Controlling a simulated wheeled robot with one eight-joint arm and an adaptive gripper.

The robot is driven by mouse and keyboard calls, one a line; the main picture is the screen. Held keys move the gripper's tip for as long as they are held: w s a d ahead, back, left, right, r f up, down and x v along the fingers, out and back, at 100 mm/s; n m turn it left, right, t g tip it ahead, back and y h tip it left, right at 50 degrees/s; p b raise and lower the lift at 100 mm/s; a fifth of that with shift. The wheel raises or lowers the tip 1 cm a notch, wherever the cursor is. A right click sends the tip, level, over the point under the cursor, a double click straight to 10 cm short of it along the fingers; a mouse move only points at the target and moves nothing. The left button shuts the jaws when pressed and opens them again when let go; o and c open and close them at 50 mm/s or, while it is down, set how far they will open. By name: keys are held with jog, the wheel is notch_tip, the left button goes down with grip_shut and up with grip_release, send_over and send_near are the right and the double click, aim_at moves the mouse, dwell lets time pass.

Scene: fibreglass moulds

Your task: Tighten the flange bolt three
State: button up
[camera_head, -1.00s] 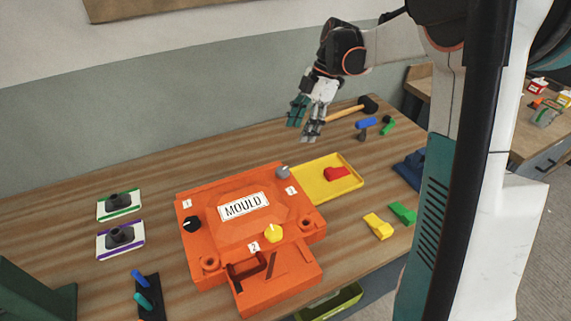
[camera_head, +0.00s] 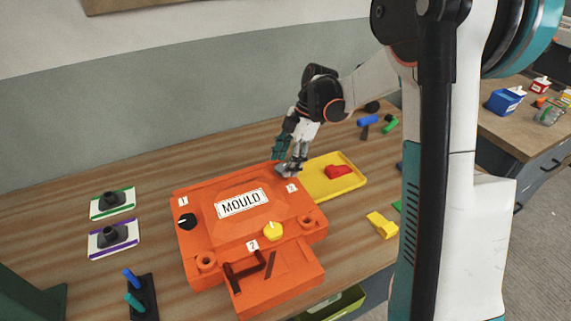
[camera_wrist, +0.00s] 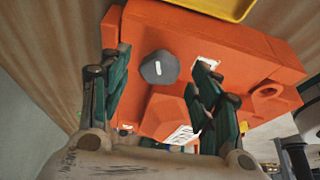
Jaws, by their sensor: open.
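The orange mould (camera_head: 222,232) lies on the table with a MOULD label and number tags. The grey flange bolt (camera_wrist: 158,67) beside tag 3 (camera_head: 291,188) is at the mould's back right corner; in the wrist view its top carries a short white mark. My gripper (camera_head: 287,160) is over this corner, pointing down, and partly hides the bolt in the head view. In the wrist view the fingers of my gripper (camera_wrist: 162,72) are spread, one on each side of the bolt, with gaps showing. A black bolt (camera_head: 187,222) is by tag 1 and a yellow bolt (camera_head: 273,231) by tag 2.
A yellow tray (camera_head: 352,184) with a red piece (camera_head: 338,171) adjoins the mould's right side. A yellow block (camera_head: 382,225) lies at the front right. Blue and green tools lie at the back right.

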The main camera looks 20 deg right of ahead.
jog(key=shift+f, duration=0.2)
jog(key=c, duration=1)
jog(key=shift+c, duration=0.2)
